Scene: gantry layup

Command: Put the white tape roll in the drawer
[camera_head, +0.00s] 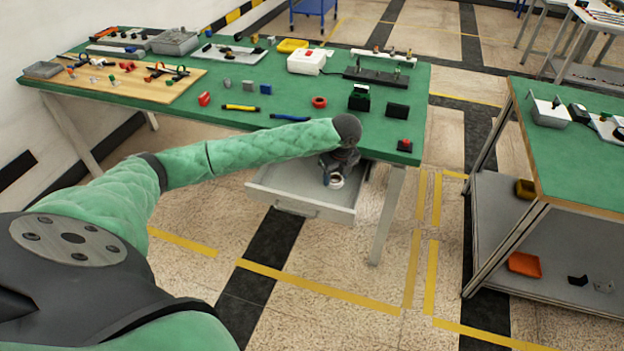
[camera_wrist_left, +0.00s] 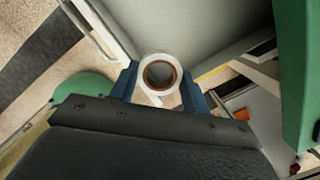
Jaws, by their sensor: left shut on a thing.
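The white tape roll (camera_head: 336,181) is between the fingers of my left gripper (camera_head: 334,176), over the open drawer (camera_head: 290,194) under the green-topped bench. In the left wrist view, the white tape roll (camera_wrist_left: 147,60) shows its brown core, and the blue fingers of my left gripper (camera_wrist_left: 158,80) are shut on it from both sides. The pale inside of the drawer (camera_wrist_left: 195,25) lies beyond the roll. I cannot tell how high the roll is above the drawer floor. My right gripper is in neither view.
The green bench top (camera_head: 290,90) above the drawer holds a red tape roll (camera_head: 319,102), a black box (camera_head: 359,98) and several small tools. A second green-topped bench (camera_head: 570,150) stands at the right. The floor in front of the drawer is clear.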

